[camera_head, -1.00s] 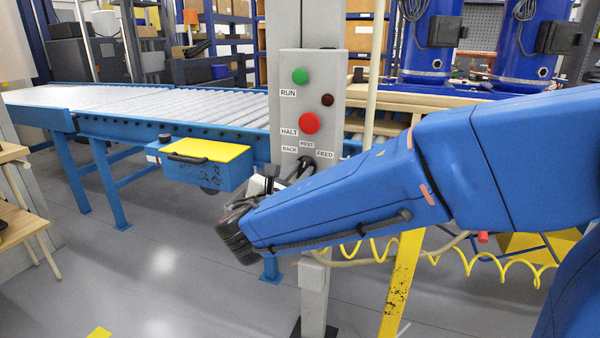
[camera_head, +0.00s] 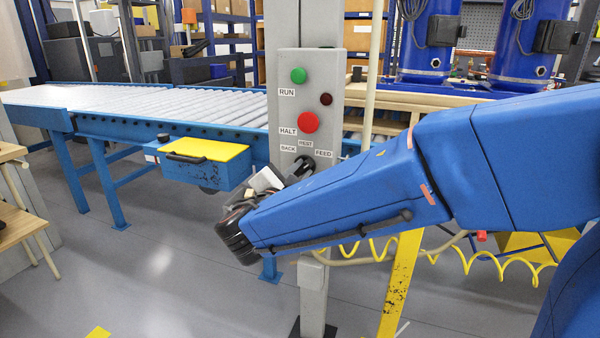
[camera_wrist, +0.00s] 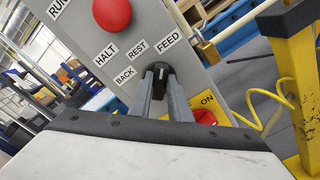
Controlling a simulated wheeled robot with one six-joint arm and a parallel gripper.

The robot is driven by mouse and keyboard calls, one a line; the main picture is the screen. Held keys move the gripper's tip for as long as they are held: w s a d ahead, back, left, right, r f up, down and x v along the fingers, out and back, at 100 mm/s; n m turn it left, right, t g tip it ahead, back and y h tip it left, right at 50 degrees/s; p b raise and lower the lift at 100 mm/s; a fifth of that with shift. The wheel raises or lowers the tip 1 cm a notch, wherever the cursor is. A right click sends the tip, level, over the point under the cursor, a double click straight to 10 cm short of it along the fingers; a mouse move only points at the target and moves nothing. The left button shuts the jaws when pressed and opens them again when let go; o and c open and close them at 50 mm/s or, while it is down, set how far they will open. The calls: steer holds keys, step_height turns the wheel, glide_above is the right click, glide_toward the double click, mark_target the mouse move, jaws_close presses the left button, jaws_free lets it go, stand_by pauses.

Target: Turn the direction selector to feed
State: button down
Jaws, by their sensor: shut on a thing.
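The direction selector (camera_wrist: 160,71) is a small dark knob with a pale line, low on the grey control panel (camera_wrist: 88,52). The labels BACK, REST and FEED stand around it. In the wrist view my gripper (camera_wrist: 162,82) has its two grey fingers shut on the knob, one on each side. The pale line points up, roughly towards FEED; its exact setting is hard to tell. In the head view the selector (camera_head: 307,163) is partly hidden by my gripper (camera_head: 299,171), which reaches it from the lower left.
A red HALT button (camera_head: 308,122), a green RUN button (camera_head: 299,75) and a dark red lamp (camera_head: 326,99) sit above. A red switch (camera_wrist: 205,116) marked ON lies right of my fingers. A yellow post (camera_head: 402,285) and coiled yellow hose (camera_head: 490,262) stand at the right.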

steer(key=c, duration=1.6)
jaws_free()
steer(key=shift+c, duration=0.2)
steer(key=shift+s, duration=0.1)
steer(key=v, duration=1.7)
steer(key=shift+s, duration=0.1)
